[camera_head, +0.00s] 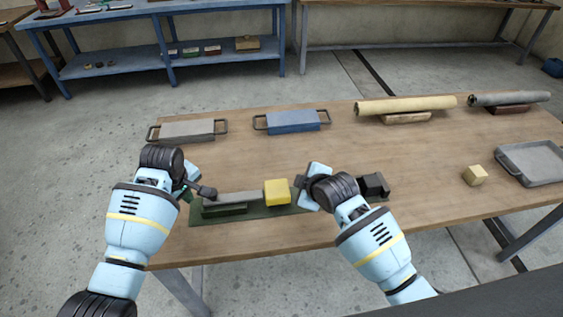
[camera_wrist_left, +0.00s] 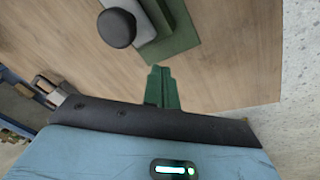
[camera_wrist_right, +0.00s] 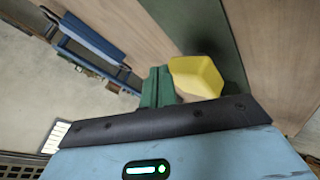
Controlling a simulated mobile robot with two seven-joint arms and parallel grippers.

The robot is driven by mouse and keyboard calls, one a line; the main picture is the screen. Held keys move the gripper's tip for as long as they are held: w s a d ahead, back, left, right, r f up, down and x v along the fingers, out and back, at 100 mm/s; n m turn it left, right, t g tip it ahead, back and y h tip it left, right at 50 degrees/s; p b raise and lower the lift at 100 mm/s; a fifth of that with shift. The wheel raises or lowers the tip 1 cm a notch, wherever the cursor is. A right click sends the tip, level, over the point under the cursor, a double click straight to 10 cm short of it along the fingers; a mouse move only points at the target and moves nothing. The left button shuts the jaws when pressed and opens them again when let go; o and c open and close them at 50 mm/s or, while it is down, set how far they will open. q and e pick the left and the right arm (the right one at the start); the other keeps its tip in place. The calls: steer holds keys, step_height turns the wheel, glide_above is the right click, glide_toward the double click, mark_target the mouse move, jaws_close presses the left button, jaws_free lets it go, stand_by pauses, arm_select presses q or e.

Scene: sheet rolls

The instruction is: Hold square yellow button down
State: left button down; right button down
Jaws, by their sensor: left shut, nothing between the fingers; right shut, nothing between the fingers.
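The square yellow button (camera_head: 277,191) stands on a dark green base plate (camera_head: 245,217) near the table's front edge. It also shows in the right wrist view (camera_wrist_right: 197,76), just right of my right fingertips. My right gripper (camera_head: 301,181) is shut and empty close to the button's right side; whether it touches cannot be told. My left gripper (camera_head: 188,192) is shut and empty at the left end of the base. A grey lever with a round dark knob (camera_head: 207,192) lies on the base, and the knob shows ahead of my left fingers in the left wrist view (camera_wrist_left: 117,28).
A small wooden cube (camera_head: 475,175) and a grey tray (camera_head: 530,165) lie to the right. Grey and blue handled boxes (camera_head: 292,121) and two sheet rolls (camera_head: 405,105) stand along the back. The table's middle is clear.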

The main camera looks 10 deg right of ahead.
steer(key=a+r+n+g, duration=0.1)
steer(key=r+n, duration=0.1)
steer(key=n, duration=0.1)
steer(key=w+a+r+n+g+h, duration=0.1)
steer(key=a+r+n+g, duration=0.1)
steer(key=n, duration=0.1)
steer(key=w+a+r+n+g, duration=0.1)
steer(key=a+r+n, duration=0.1)
steer(key=r+n, duration=0.1)
steer(key=shift+a+n+g+h, duration=0.2)
steer(key=shift+n+g+h, duration=0.15)
steer(key=shift+n, duration=0.25)
steer(key=shift+s+d+f+n+g+h, duration=0.1)
steer(key=shift+s+f+n+g+h, duration=0.15)
steer(key=shift+f+n, duration=0.3)
steer(key=shift+s+a+f+n+g+h, duration=0.1)
steer(key=shift+s+f+n+g, duration=0.15)
steer(key=shift+f+n, duration=0.3)
steer(key=shift+s+d+f+n+g+h, duration=0.1)
steer(key=shift+s+f+n+g+h, duration=0.1)
steer(key=shift+f+n+g, duration=0.25)
steer(key=shift+f, duration=0.25)
